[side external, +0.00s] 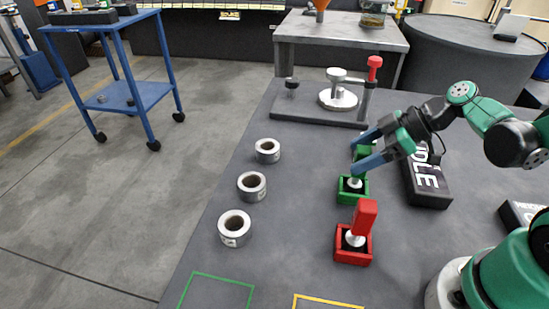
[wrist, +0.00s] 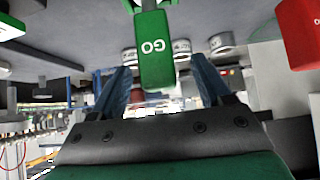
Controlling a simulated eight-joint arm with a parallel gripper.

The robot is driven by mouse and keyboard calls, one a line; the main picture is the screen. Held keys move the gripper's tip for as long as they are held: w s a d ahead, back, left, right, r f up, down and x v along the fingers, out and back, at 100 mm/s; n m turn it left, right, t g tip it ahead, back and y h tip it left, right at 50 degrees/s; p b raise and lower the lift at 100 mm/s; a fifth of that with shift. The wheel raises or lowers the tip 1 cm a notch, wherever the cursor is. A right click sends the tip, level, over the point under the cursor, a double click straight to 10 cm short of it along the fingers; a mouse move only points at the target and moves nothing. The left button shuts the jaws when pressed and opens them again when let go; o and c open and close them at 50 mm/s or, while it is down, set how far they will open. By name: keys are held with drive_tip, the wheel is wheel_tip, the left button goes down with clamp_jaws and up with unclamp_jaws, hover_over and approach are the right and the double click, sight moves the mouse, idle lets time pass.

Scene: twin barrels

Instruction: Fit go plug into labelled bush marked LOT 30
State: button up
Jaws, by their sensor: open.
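The go plug has a green handle marked GO (wrist: 155,50) and stands with its metal end in a green holder (side external: 352,197) in the side view. My gripper (side external: 367,149) is open, its blue fingers on either side of the handle's upper end, with a gap on both sides in the wrist view. Three silver bushes stand in a row left of the holder: far (side external: 268,145), middle (side external: 251,181) and near (side external: 234,221). They carry small labels, but I cannot read which is LOT 30. Parts of them show behind the plug in the wrist view.
A red plug (side external: 364,216) stands in a red holder (side external: 353,257) nearer the camera. A black box with white letters (side external: 428,187) lies right of the green holder. A fixture with a red knob (side external: 374,68) stands behind. Green (side external: 222,277) and yellow outlines mark bare table in front.

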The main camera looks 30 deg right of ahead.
clamp_jaws()
drive_tip(key=shift+r, duration=0.15)
wheel_tip(320, 180, up, 19)
drive_tip(key=w+a+f+n+g+y, duration=0.1)
drive_tip(key=a+f, duration=0.4)
drive_tip(key=a, duration=0.6)
drive_tip(key=w+a+f+n+g+y, duration=0.1)
drive_tip(key=w+a+f+n+g, duration=0.2)
drive_tip(key=a, duration=0.9)
drive_tip(key=f+n+g, duration=0.1)
drive_tip(key=f+n, duration=0.1)
drive_tip(key=n, duration=0.1)
drive_tip(key=shift+w+n+y, duration=0.2)
drive_tip(key=shift+n+y, duration=0.1)
